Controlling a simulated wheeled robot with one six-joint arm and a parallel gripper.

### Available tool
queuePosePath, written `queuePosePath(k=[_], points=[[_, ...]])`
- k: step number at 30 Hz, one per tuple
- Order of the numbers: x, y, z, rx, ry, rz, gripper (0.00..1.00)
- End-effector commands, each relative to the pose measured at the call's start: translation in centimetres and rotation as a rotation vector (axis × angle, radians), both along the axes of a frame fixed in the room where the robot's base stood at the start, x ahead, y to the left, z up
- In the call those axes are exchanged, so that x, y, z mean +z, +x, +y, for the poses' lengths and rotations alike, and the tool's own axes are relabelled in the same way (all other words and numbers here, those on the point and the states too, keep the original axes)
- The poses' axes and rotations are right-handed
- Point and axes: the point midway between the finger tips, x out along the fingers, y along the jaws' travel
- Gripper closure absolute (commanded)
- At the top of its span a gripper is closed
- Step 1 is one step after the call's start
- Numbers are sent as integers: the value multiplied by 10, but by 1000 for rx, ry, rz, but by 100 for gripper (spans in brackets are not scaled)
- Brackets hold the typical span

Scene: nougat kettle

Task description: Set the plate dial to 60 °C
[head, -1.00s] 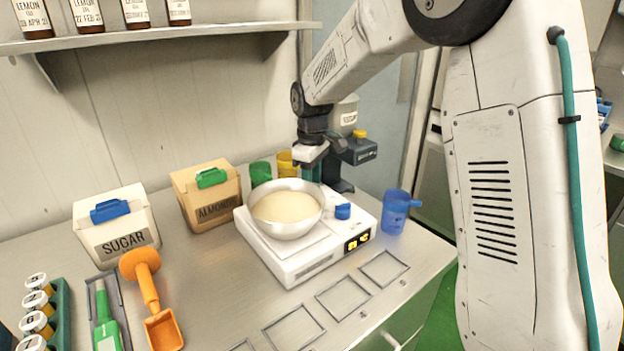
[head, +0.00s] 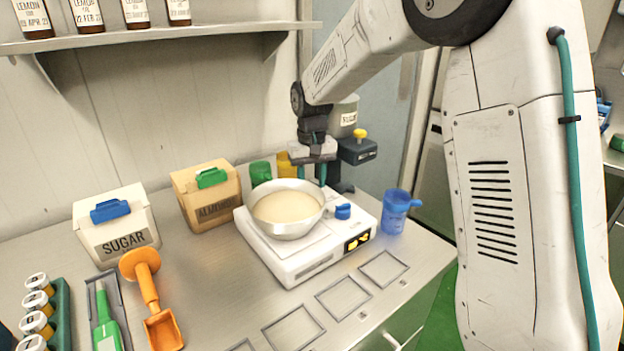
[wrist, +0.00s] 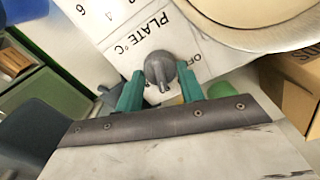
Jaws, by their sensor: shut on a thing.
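The plate dial (wrist: 160,70) is a grey knob beside the printed words "PLATE °C" in the wrist view. An "OFF" mark shows just to its right. The dial's narrow grip points down the picture, between the teal fingers of my gripper (wrist: 161,93). My gripper is shut on the dial. In the head view my gripper (head: 312,173) points down behind the bowl, and the dial is hidden there.
A blue knob (head: 342,211) sits on the plate's right side, near a blue jug (head: 394,212). A dark stand (head: 358,151) rises close behind my gripper. Sugar (head: 120,240) and almond (head: 210,213) boxes stand left. Empty wire-framed squares (head: 343,297) lie in front.

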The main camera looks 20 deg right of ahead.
Motion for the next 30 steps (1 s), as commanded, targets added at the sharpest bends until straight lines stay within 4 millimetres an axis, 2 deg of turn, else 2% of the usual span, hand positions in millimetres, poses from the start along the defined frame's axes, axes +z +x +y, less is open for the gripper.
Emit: queuePosePath(k=[20,21,23,30], points=[[1,1,0,-64,0,-5,85],[1,1,0,-63,0,-5,56],[1,1,0,-63,0,-4,40],[1,1,0,-63,0,-2,40]])
